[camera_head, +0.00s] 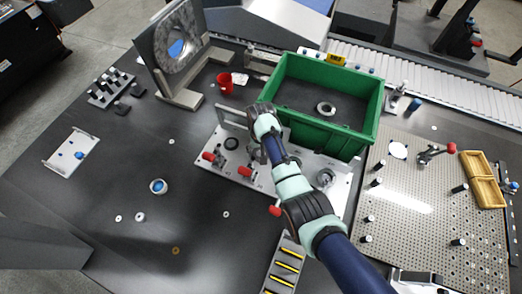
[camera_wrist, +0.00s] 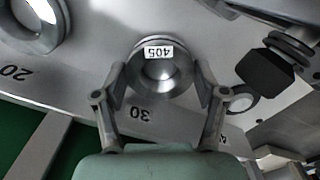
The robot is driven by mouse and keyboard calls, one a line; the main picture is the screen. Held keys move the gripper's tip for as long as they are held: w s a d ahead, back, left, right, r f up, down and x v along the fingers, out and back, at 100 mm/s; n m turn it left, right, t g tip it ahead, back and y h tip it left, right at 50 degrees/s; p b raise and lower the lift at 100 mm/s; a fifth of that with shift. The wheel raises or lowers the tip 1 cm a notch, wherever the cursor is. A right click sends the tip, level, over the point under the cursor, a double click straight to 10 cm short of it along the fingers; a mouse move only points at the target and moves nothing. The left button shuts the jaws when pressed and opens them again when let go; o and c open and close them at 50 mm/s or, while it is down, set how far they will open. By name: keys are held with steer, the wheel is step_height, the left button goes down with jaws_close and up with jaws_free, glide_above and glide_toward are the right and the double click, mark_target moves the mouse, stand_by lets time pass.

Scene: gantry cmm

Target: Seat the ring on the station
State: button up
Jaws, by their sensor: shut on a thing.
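My gripper (camera_head: 256,154) is over the middle of the grey station plate (camera_head: 212,152). In the wrist view its two fingers (camera_wrist: 161,88) are shut on opposite sides of a metal ring (camera_wrist: 163,88) with a white tag reading 405. The ring is beside the mark 30 on the plate (camera_wrist: 95,80). Whether the ring rests on the plate or hangs just above it I cannot tell. In the head view my gripper and arm hide the ring. Another round metal seat or ring (camera_wrist: 37,20) is beside the mark 20; it also shows in the head view (camera_head: 326,178).
A green crate (camera_head: 350,137) stands close behind the plate, with a ring (camera_head: 325,108) inside. A perforated board (camera_head: 410,220) is at right.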

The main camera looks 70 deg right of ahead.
steer(key=o, duration=1.6)
step_height(320, 180, up, 12)
